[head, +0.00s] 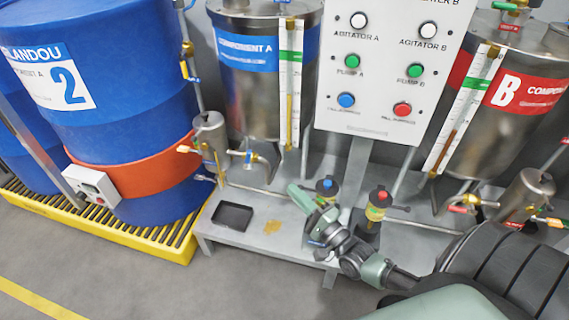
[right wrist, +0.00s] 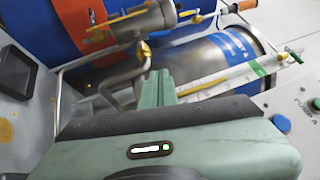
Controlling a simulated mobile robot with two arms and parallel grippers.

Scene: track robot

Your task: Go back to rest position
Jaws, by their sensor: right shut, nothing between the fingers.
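My right arm reaches in from the lower right of the head view. Its grey-green gripper (head: 294,190) hangs over the grey metal stand (head: 235,248), left of two small valves. In the right wrist view the fingers (right wrist: 160,84) are together, with nothing between them. Behind them are the pipework and the component A tank. I cannot tell the exact height of the gripper above the stand. My left gripper is not in view.
The white control panel (head: 390,75) stands between tank A (head: 250,95) and tank B (head: 510,100). The blue-topped valve (head: 327,187) and red-topped valve (head: 378,202) are close to the gripper. A black tray (head: 232,216) lies on the stand. Blue drums (head: 120,130) stand at left.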

